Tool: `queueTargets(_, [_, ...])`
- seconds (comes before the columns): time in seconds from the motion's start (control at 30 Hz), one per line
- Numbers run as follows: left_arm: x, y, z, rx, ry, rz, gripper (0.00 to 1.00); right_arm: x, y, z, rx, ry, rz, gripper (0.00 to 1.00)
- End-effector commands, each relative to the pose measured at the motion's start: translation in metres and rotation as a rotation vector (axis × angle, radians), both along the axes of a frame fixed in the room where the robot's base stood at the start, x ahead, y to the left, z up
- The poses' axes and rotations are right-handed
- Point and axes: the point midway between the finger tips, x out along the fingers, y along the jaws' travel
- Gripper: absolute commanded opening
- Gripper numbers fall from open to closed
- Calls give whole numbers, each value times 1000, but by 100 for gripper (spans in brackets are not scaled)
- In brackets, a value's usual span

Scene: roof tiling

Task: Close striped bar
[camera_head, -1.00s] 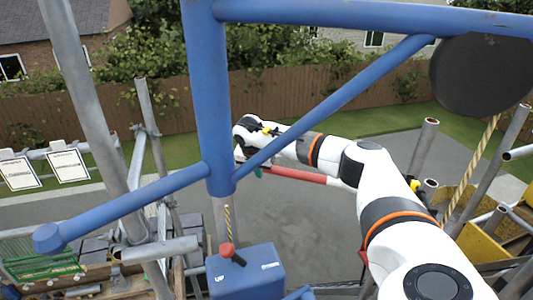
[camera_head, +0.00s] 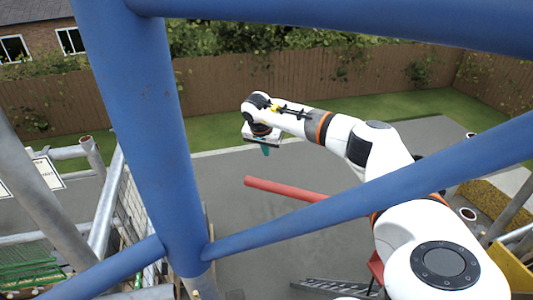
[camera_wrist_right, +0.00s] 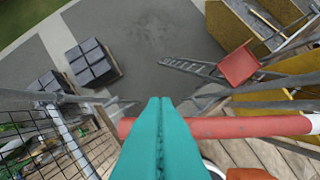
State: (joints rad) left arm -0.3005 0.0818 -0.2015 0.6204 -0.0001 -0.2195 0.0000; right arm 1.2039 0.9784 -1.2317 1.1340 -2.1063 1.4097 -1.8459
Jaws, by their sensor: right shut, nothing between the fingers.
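The striped bar (camera_head: 286,189) shows its red section beyond the blue diagonal tube, sloping slightly down to the right; the rest is hidden behind the tube and my right arm. In the right wrist view the red bar (camera_wrist_right: 245,126) runs across, passing behind my fingers, with its end just left of them. My right gripper (camera_head: 265,150) has teal fingers, pressed together and empty. In the head view it hangs above and near the bar's left end. In the wrist view the fingertips (camera_wrist_right: 160,103) overlap the bar; I cannot tell whether they touch. My left gripper is not in view.
A thick blue post (camera_head: 150,130) and blue tubes cross close to the head camera. Grey scaffold poles stand at the left. The wrist view shows wooden planks (camera_wrist_right: 255,155), a ladder (camera_wrist_right: 190,68), a red panel (camera_wrist_right: 239,66) and stacked dark blocks (camera_wrist_right: 90,63) below.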

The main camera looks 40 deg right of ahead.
Motion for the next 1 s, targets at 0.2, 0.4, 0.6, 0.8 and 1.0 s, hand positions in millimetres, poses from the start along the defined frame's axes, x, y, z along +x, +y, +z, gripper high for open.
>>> queueTargets(0.2, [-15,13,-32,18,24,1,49,4,-8,-32,0,1,-1,0])
queueTargets(0.4, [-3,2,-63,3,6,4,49,9,-18,-63,0,0,-1,0])
queueTargets(0.6, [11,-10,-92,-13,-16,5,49,14,-27,-91,1,-1,-1,0])
queueTargets(0.8, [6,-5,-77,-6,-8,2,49,3,-6,-89,0,2,5,0])
queueTargets(1.0, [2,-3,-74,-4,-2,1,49,-3,6,-93,1,1,1,0])
